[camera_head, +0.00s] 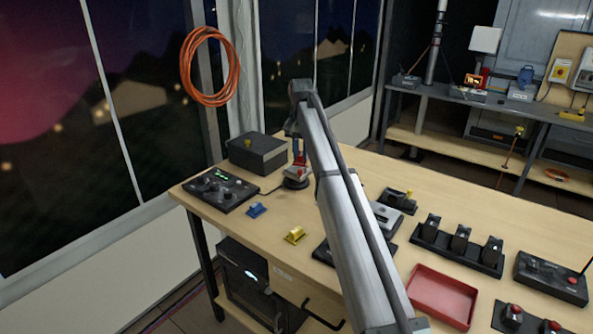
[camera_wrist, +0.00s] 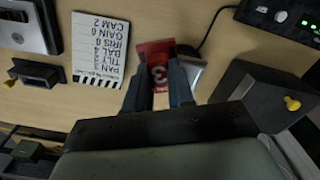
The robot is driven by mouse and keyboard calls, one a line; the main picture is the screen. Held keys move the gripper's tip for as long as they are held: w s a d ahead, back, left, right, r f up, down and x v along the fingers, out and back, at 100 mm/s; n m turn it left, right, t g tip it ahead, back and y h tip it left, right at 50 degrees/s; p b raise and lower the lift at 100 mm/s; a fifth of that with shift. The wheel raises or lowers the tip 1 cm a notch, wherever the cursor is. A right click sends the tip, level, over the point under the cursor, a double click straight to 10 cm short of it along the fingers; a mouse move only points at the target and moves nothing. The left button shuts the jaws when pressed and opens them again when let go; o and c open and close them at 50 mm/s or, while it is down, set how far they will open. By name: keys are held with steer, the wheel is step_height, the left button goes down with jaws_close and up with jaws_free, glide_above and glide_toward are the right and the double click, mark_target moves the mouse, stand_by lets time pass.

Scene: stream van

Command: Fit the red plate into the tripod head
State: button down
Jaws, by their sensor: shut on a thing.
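The red plate (camera_wrist: 154,54), marked with a 3, is between the two fingers of my gripper (camera_wrist: 160,88) in the wrist view. The gripper is shut on it. A grey block (camera_wrist: 192,72), which looks like part of the tripod head, shows beside and partly behind the right finger. In the head view my gripper (camera_head: 299,157) is at the far left of the bench, directly above the tripod head (camera_head: 295,182) with its dark round base. The arm and fingers hide much of it. I cannot tell whether the plate touches the head or sits in it.
A black box (camera_head: 257,153) with a yellow knob stands close behind the tripod head. A control panel (camera_head: 219,190) is to its left. A blue piece (camera_head: 256,209) and a yellow piece (camera_head: 294,235) lie in front. A white printed card (camera_wrist: 97,48) lies nearby. A red tray (camera_head: 441,296) is at right.

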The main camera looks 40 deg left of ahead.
mark_target(296, 169)
steer(key=w+a+r+m, duration=0.2)
steer(key=w+a+m, duration=0.1)
steer(key=w+a, duration=0.4)
steer(key=shift+m, duration=0.8)
steer(key=shift+s+d+f, duration=0.1)
steer(key=shift+f, duration=2.45)
steer(key=shift+s+d+f, duration=0.1)
steer(key=shift+f, duration=2.4)
steer(key=shift+f, duration=0.15)
steer(key=c, duration=1.3)
jaws_free()
steer(key=shift+o, duration=0.2)
step_height(296, 169, up, 12)
steer(key=shift+a, duration=0.15)
